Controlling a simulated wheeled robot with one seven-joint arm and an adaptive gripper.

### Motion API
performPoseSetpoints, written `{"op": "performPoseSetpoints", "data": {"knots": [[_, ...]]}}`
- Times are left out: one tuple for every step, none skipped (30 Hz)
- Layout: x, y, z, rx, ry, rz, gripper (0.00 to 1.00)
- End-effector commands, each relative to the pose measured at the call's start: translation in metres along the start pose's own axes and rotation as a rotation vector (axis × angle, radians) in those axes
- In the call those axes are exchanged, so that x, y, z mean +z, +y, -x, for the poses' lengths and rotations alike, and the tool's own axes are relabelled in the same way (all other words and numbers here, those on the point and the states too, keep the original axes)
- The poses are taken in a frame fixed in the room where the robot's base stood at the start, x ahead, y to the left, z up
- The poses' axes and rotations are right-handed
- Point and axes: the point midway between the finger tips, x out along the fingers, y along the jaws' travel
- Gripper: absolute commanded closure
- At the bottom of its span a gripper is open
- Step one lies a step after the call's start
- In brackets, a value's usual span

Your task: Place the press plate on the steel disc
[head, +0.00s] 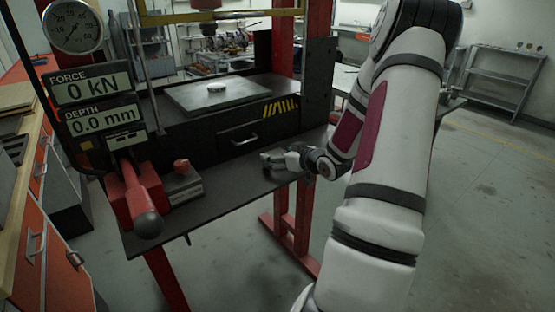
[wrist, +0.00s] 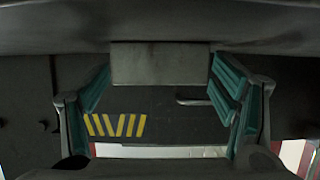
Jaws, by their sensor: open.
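A small pale disc (head: 217,87), which looks like the steel disc, lies on the flat grey plate (head: 185,100) of the press bed. My gripper (head: 270,160) is low over the right part of the dark front shelf, below and in front of the bed. In the wrist view my gripper (wrist: 162,85) is open, with its teal fingers wide apart. A plain grey block (wrist: 160,63) shows between the fingers; I cannot tell if it is the press plate or if the fingers touch it.
A red pump with a lever (head: 135,195) and stacked grey blocks with a red knob (head: 183,183) stand on the left of the shelf (head: 225,190). A drawer (head: 243,138) and yellow stripes (head: 281,107) mark the press front. A red post (head: 283,50) rises at the right.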

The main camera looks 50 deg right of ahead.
Motion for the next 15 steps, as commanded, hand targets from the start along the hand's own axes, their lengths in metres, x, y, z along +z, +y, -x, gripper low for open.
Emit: {"op": "performPoseSetpoints", "data": {"knots": [[0.0, 0.0, 0.0, 0.0, 0.0, 0.0, 0.2], [0.0, 0.0001, 0.0002, 0.0, 0.0, 0.0, 0.2], [0.0, 0.0, 0.0003, 0.0, 0.0, 0.0, 0.2], [0.0, 0.0, 0.0003, 0.0, 0.0, 0.0, 0.2], [0.0, 0.0001, 0.0004, 0.0, 0.0, 0.0, 0.22], [0.0001, 0.0001, 0.0004, 0.0, 0.0, 0.0, 0.31], [0.0001, 0.0001, 0.0005, 0.0, 0.0, 0.0, 0.38], [0.0001, 0.0001, 0.0005, 0.0, 0.0, 0.0, 0.45], [0.0001, 0.0001, 0.0005, 0.0, 0.0, 0.0, 0.54], [0.0001, 0.0001, 0.0006, 0.0, -0.001, 0.0, 0.61], [0.0001, 0.0001, 0.0006, 0.0, -0.001, 0.0, 0.68], [0.0001, 0.0001, 0.0006, 0.0, -0.001, 0.0, 0.77], [0.0002, 0.0001, 0.0006, 0.0, -0.001, 0.0, 0.83], [0.0002, 0.0001, 0.0006, 0.0, -0.001, 0.0, 0.9], [0.0002, 0.0001, 0.0006, 0.0, -0.001, 0.0, 0.99]]}}
